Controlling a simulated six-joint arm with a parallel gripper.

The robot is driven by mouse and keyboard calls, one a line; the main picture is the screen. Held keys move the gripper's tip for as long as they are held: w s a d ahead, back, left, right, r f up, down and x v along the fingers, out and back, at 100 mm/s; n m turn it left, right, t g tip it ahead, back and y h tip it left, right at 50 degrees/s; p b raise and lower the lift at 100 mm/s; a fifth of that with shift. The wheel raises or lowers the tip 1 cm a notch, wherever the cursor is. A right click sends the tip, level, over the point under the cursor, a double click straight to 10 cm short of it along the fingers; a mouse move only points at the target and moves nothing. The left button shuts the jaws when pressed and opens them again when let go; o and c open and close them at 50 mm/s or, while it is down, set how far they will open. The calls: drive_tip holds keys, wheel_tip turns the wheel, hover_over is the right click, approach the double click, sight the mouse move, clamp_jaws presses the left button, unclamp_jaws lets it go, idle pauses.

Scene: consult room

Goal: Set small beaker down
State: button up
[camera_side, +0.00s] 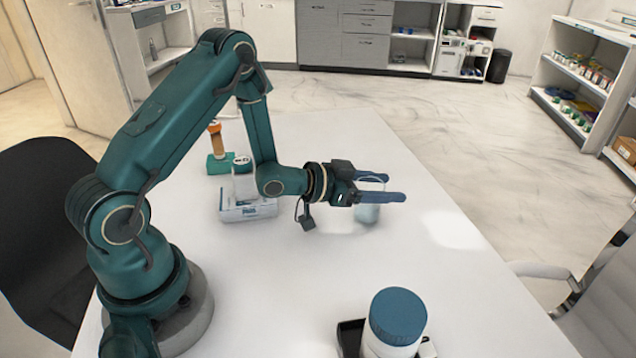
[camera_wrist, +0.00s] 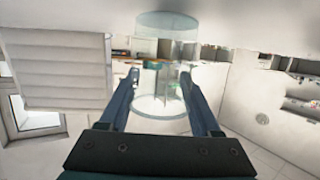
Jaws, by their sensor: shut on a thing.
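The small beaker (camera_side: 368,212) is clear glass with a pale lower part. It is upright between the blue fingers of my gripper (camera_side: 382,190) in the side view, over the right part of the white table (camera_side: 300,290). My gripper is shut on it near its upper part. I cannot tell whether its base touches the table. In the wrist view the clear beaker (camera_wrist: 166,75) stands between the two fingers of my gripper (camera_wrist: 160,80), and the room shows through its glass.
A white-and-blue box (camera_side: 247,211) and an orange-topped item in a green stand (camera_side: 218,160) are behind, to the left. A white jar with a blue lid (camera_side: 397,318) stands at the front, beside a dark tray (camera_side: 350,338). The table around the beaker is clear.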

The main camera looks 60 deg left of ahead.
drive_tip(key=shift+f, duration=0.35)
drive_tip(key=shift+f, duration=0.15)
drive_tip(key=o, duration=1.3)
